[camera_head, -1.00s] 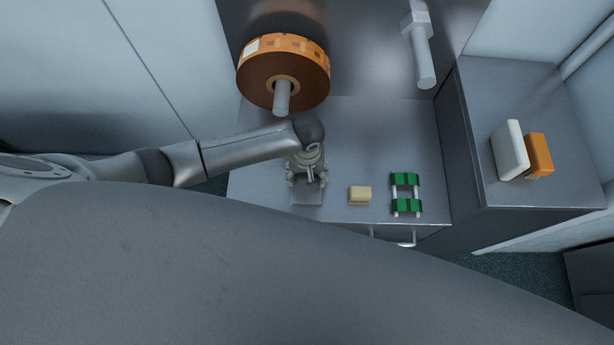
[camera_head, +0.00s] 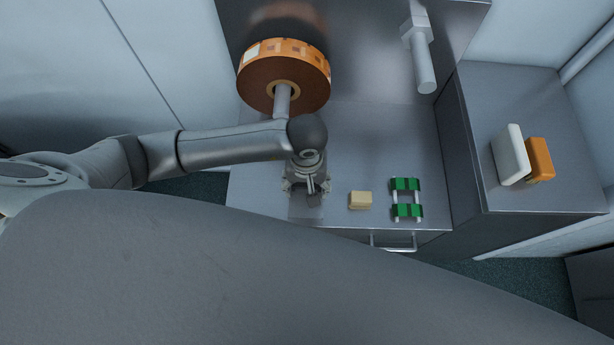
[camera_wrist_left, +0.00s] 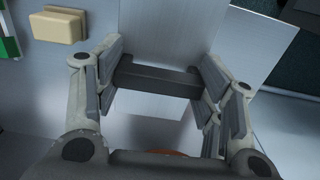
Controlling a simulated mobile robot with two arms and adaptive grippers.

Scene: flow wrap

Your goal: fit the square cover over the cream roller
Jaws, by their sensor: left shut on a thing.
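My left gripper (camera_head: 310,190) points down over the left part of the metal worktop. In the left wrist view its fingers (camera_wrist_left: 158,78) are shut on a dark grey bar (camera_wrist_left: 155,74). A flat light-grey plate (camera_wrist_left: 190,38) shows by the bar; it looks like the square cover, with the bar as its handle. I cannot tell whether it touches the worktop. The cream block (camera_head: 360,200), likely the cream roller, lies to the right of the gripper, apart from it. It also shows in the left wrist view (camera_wrist_left: 58,26). My right gripper is not in view.
A green and white frame (camera_head: 406,198) lies right of the cream block. A large brown reel (camera_head: 283,80) on a spindle and a grey shaft (camera_head: 424,65) stick out behind. White (camera_head: 510,153) and orange (camera_head: 540,158) blocks stand on the right-hand cabinet.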

